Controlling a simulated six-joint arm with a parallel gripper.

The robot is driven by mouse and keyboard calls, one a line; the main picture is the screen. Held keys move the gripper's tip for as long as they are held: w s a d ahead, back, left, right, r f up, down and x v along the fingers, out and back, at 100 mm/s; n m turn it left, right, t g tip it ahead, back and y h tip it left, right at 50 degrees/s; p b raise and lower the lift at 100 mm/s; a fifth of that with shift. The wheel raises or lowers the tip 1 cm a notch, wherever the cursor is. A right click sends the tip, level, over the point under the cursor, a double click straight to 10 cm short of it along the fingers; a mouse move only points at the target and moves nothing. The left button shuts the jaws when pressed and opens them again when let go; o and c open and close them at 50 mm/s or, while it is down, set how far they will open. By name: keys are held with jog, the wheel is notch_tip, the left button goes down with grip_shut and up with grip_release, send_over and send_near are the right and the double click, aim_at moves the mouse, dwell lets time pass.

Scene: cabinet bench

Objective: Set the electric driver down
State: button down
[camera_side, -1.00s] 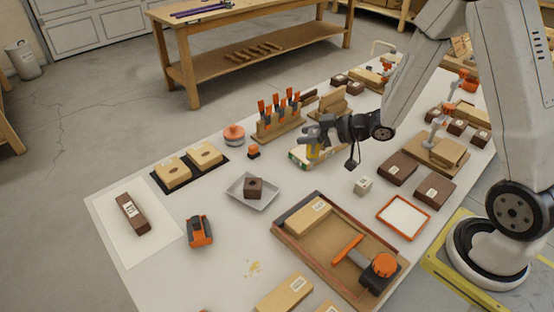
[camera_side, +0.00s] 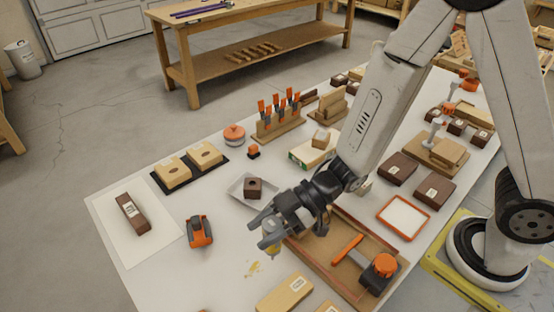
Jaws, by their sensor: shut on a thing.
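My gripper (camera_side: 266,230) is shut on the electric driver (camera_side: 272,243), a small yellow and grey thing largely hidden by the fingers. The driver hangs with its narrow end down, left of the wooden tray's near left corner. It appears to be above the white bench top (camera_side: 225,275), near a yellowish stain (camera_side: 253,268). I cannot tell whether its tip touches the surface.
The wooden tray (camera_side: 330,275) holds an orange and black tool (camera_side: 380,272). A grey dish with a brown block (camera_side: 253,188) stands behind my gripper. An orange and black tool (camera_side: 200,231) lies to the left. Wooden blocks (camera_side: 285,292) lie in front. Bare bench lies at front left.

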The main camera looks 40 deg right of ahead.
jog(key=w+a+f, duration=0.9)
jog(key=shift+n+g, duration=0.4)
dwell(0.7)
jog(key=shift+w+a+f, duration=0.1)
jog(key=shift+f, duration=0.05)
jog(key=shift+w+a+f, duration=0.1)
jog(key=shift+w+f, duration=0.1)
jog(key=shift+f, duration=1.6)
jog(key=shift+f, duration=0.1)
